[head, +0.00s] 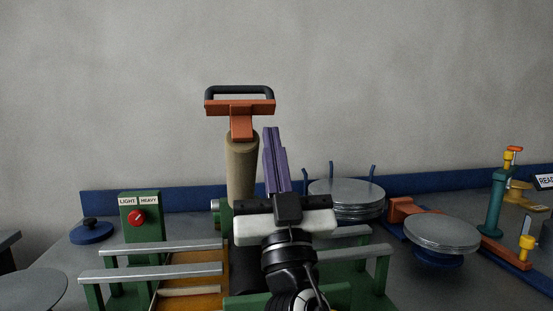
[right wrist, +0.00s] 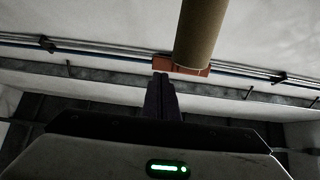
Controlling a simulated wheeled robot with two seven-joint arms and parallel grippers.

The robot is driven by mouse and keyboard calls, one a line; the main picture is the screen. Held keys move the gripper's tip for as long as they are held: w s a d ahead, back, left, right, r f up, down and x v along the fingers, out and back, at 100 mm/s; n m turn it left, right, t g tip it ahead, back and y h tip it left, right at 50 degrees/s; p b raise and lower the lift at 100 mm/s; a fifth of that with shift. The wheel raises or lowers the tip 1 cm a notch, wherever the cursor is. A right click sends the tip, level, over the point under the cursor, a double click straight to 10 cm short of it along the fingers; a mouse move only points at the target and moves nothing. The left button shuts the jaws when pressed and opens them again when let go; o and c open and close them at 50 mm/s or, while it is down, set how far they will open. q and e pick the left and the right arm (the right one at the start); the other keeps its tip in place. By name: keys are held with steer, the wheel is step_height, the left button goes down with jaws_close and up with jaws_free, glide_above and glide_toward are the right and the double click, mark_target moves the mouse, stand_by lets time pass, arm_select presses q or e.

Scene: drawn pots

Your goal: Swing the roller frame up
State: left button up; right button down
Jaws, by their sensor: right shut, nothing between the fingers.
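The roller frame (head: 240,107) is an orange-red bracket with a black handle bar (head: 240,91) on top. It stands roughly upright above a tan roller or post (head: 241,165). The right wrist view shows the tan cylinder (right wrist: 200,32) and an orange-red part (right wrist: 188,70) at its end. My right gripper (head: 270,130) has purple fingers, shut and empty, pointing up just right of the tan cylinder. Its fingertips (right wrist: 160,76) also show in the right wrist view. I cannot tell whether they touch the roller. My arm hides the lower middle of the machine. My left gripper is not in view.
A green box with a red knob (head: 137,218), marked LIGHT and HEAVY, stands left of the machine. Silver rails (head: 160,248) cross its front. A stack of silver discs (head: 346,194), another disc (head: 441,232) and a teal post (head: 495,203) stand to the right.

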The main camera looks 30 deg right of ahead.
mark_target(266, 106)
steer(key=x, duration=0.2)
steer(key=shift+w+r+p, duration=0.2)
steer(key=shift+r+p, duration=0.05)
steer(key=shift+p, duration=0.15)
steer(key=shift+w+d+r, duration=0.15)
steer(key=shift+w+r, duration=0.05)
steer(key=shift+w, duration=0.1)
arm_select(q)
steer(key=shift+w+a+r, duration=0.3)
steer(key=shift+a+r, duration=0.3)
